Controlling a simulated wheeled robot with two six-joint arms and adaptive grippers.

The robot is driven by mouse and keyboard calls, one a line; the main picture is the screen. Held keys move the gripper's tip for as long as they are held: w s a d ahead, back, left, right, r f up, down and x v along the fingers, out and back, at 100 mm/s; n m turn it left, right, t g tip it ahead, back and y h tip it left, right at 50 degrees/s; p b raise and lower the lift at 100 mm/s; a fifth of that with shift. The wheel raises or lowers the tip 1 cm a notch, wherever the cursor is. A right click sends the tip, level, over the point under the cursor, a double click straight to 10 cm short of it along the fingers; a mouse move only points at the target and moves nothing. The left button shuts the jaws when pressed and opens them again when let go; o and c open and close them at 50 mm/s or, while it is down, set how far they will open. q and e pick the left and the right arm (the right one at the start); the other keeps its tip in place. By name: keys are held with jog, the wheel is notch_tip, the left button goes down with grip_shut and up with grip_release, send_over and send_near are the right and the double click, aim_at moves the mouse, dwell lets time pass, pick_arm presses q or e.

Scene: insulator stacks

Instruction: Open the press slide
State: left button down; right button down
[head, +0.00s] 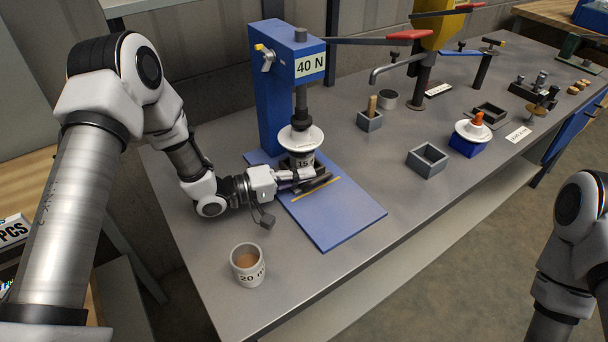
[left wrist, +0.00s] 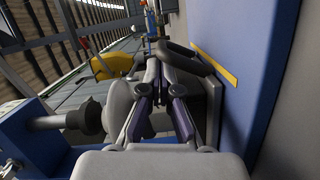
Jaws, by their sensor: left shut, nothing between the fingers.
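The blue press (head: 273,95) with a "40 N" label stands at the back left of the table. Its ram points down at a white insulator disc (head: 300,138) above a piece labelled "15". A dark handle (head: 313,187), which seems to belong to the slide, lies low over the blue base plate (head: 340,215), by a yellow line. My left gripper (head: 306,175) is shut and empty beside this handle. In the left wrist view, the fingers (left wrist: 160,75) lie together beside the dark handle (left wrist: 185,57); contact is unclear. My right gripper is out of view.
A cup labelled "20" (head: 247,265) stands near the front left edge. A grey open box (head: 427,160), a small box with a wooden peg (head: 370,118) and a blue block with a white disc (head: 469,140) stand to the right. A red-handled lever (head: 375,41) reaches over the back.

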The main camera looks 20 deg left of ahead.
pick_arm(q)
jog(key=s+d, duration=0.1)
jog(key=d, duration=0.1)
jog(key=s+d, duration=0.2)
dwell(0.4)
jog(key=shift+w+a, duration=0.1)
jog(key=shift+a, duration=0.1)
